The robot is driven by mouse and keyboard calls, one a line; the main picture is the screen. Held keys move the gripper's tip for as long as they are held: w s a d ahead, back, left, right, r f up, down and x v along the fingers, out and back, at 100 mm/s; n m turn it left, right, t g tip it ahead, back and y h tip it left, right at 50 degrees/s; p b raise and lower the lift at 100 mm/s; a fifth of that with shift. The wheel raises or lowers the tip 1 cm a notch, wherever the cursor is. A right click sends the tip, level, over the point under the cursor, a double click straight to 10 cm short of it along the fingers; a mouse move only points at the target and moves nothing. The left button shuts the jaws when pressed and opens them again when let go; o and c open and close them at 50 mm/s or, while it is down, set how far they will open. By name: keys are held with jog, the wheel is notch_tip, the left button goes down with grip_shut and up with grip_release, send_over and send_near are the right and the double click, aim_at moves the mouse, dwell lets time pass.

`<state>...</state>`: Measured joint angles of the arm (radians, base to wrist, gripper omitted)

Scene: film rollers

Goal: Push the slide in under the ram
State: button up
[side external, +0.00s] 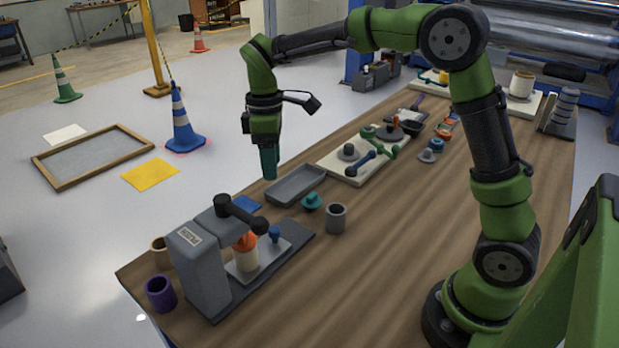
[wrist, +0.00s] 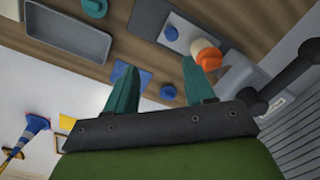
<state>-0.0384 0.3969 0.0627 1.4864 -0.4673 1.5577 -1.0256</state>
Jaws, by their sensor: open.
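The grey press (side external: 200,265) stands at the near left end of the table, with a black lever (side external: 242,214) on its head. The pale slide plate (side external: 268,262) lies on the press's dark base and carries a blue knob (side external: 275,233). A cream cylinder with an orange top (side external: 247,258) stands near the press head. I cannot tell whether it is directly under the ram. The slide (wrist: 186,37) and the orange part (wrist: 204,50) also show in the wrist view. My gripper (side external: 269,165) is open and empty, above the table's far edge, beyond the tray. Its teal fingers (wrist: 160,65) are apart.
A grey tray (side external: 296,186), a teal knob (side external: 311,202) and a grey cup (side external: 336,218) lie to the right of the press. A blue flat piece (side external: 248,204) is behind it. Purple (side external: 160,294) and tan (side external: 160,250) cups stand at its left. The table's right front is clear.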

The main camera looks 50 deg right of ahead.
jog(key=w+d+f+m+g+y, duration=0.1)
jog(key=w+d+m+g, duration=0.15)
jog(key=m, duration=0.55)
jog(key=m+y, duration=0.2)
jog(key=m, duration=0.7)
send_near(274, 229)
jog(key=x, duration=0.8)
jog(key=shift+f, duration=0.4)
jog(key=shift+c, duration=0.2)
grip_shut()
jog(key=shift+a, duration=0.1)
